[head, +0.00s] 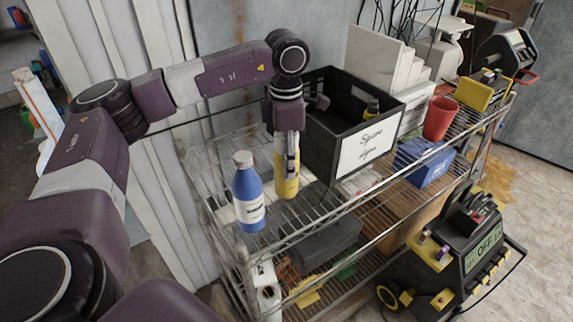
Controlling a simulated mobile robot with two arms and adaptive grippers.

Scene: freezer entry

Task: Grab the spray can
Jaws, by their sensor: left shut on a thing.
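The spray can looks to be the yellow cylinder (287,186) on the top shelf of the wire rack. My left gripper (288,165) points straight down over it and is shut on it. The gripper covers the can's upper part, so its top is hidden. The can is upright. Whether its base touches the shelf or hangs just above it I cannot tell. A blue bottle with a white cap (248,192) stands just left of the can. My right gripper is not in view.
A black bin labelled "Spare signs" (368,149) stands right behind the can. Further right on the wire rack (300,238) are a red cup (439,118) and a blue box (426,163).

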